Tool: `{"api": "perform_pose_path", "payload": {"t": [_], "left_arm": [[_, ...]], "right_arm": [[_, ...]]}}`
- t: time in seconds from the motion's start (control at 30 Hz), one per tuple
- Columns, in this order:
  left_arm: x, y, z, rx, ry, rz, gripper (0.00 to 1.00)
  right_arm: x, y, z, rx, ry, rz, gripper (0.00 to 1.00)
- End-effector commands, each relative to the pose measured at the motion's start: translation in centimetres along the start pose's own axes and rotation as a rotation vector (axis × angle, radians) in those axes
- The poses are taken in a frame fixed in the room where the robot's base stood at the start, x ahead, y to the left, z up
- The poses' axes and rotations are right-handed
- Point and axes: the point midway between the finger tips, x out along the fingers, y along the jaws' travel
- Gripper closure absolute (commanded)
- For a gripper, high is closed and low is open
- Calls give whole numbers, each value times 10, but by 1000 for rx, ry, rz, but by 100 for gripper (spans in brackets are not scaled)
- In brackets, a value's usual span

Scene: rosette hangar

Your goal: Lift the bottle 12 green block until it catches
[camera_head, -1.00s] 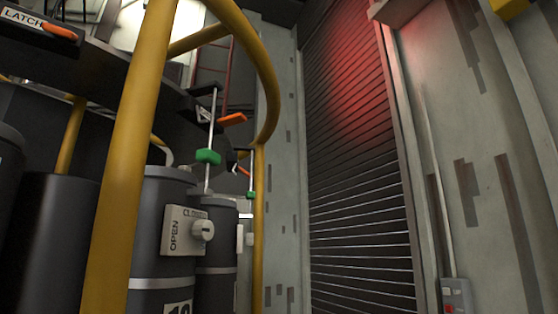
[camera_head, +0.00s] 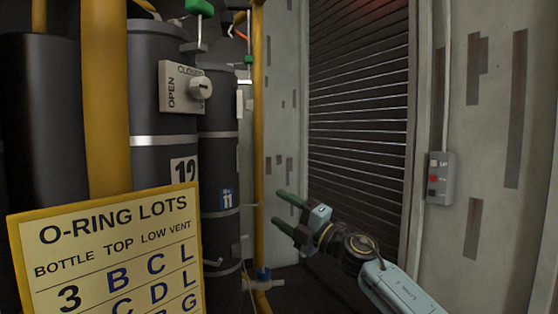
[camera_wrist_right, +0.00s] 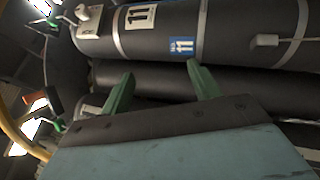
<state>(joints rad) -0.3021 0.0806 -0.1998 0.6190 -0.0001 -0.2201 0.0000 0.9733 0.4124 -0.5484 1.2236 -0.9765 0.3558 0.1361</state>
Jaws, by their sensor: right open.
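Bottle 12 (camera_head: 163,95) is a dark cylinder with a "12" label, behind a yellow post. Its green block (camera_head: 201,7) is at the top edge of the head view, partly cut off, on a rod above the open/closed plate. My right gripper (camera_head: 278,209) has green fingers, open and empty. In the head view it is well below and to the right of that block, not touching it. In the right wrist view the open fingers (camera_wrist_right: 160,78) point towards a bottle labelled 11 (camera_wrist_right: 245,37). My left gripper is not in view.
Bottle 11 (camera_head: 219,165) stands right of bottle 12, with a smaller green block (camera_head: 248,59) nearby. A yellow post (camera_head: 105,100) and an O-ring lots sign (camera_head: 25,245) stand in front. Another yellow post (camera_head: 258,130) and a shutter (camera_head: 355,110) are to the right.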

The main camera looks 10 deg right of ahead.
Motion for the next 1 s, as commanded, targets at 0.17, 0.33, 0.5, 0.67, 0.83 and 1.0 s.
{"api": "perform_pose_path", "payload": {"t": [0.17, 0.33, 0.5, 0.67, 0.83, 1.0], "left_arm": [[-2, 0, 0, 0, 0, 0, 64], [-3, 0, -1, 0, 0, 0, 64], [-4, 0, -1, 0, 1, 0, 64], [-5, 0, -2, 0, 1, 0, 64], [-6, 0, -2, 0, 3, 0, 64], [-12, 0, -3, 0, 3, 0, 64]], "right_arm": [[27, 146, -32, -374, 163, 94, 38], [25, 270, -78, -786, 270, 142, 38], [8, 353, -114, -1130, 295, 145, 38], [-6, 391, -132, -1308, 283, 134, 38], [-8, 402, -136, -1361, 275, 128, 38], [1, 402, -139, -1358, 277, 129, 38]]}}
